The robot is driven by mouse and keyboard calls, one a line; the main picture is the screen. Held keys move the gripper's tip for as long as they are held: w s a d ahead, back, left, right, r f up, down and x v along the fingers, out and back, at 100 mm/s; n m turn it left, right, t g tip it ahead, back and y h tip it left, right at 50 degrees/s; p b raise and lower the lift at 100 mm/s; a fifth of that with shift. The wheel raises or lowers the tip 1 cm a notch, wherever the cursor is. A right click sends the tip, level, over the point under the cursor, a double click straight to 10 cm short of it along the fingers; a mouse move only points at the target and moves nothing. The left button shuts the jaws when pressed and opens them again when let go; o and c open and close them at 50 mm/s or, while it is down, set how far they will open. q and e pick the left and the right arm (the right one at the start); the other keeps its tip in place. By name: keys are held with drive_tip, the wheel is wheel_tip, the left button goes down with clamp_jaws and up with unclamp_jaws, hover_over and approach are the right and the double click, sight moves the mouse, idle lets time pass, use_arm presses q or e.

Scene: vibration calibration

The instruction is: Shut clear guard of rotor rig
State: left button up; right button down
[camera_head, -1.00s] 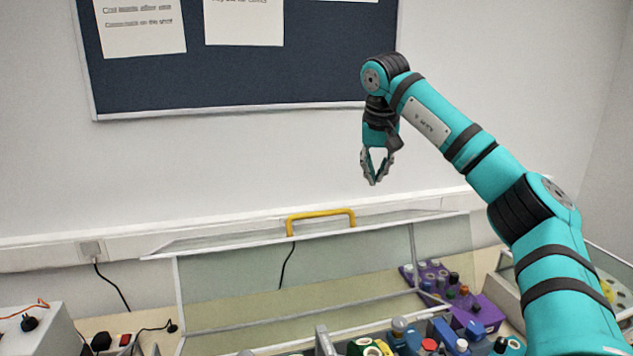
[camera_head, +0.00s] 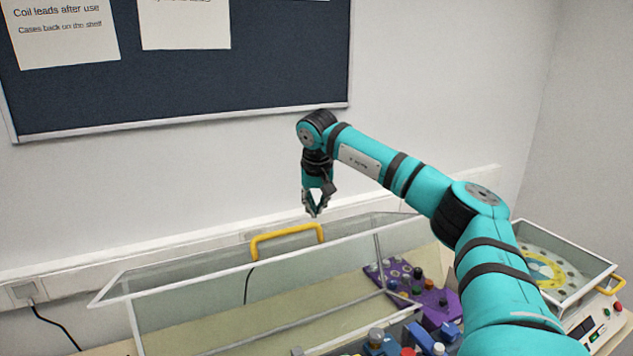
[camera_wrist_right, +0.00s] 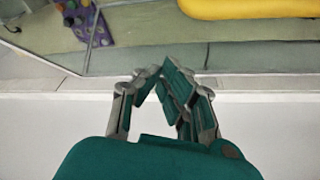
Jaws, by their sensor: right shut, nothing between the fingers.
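A large clear guard with a pale frame (camera_head: 190,262) stands raised and tilted in the head view. A yellow handle (camera_head: 288,242) is on its upper edge; it also shows at the top of the wrist view (camera_wrist_right: 255,8). My right gripper (camera_head: 315,212) hangs fingers down, just above and right of the handle in the head view, apart from it. In the wrist view its fingers (camera_wrist_right: 162,78) are closed together and empty. The rotor is not clearly visible; the lower frame edge and my arm hide part of the rig. My left gripper is out of view.
The wall and trunking stand close behind.

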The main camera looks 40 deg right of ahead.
drive_tip(key=s+a, duration=0.1)
drive_tip(key=s+a+r+p, duration=0.1)
drive_tip(key=shift+s, duration=0.3)
drive_tip(key=shift+s+a, duration=0.3)
drive_tip(key=shift+s, duration=0.05)
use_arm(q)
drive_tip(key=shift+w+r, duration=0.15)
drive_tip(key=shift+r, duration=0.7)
use_arm(e)
drive_tip(key=shift+w+f, duration=0.2)
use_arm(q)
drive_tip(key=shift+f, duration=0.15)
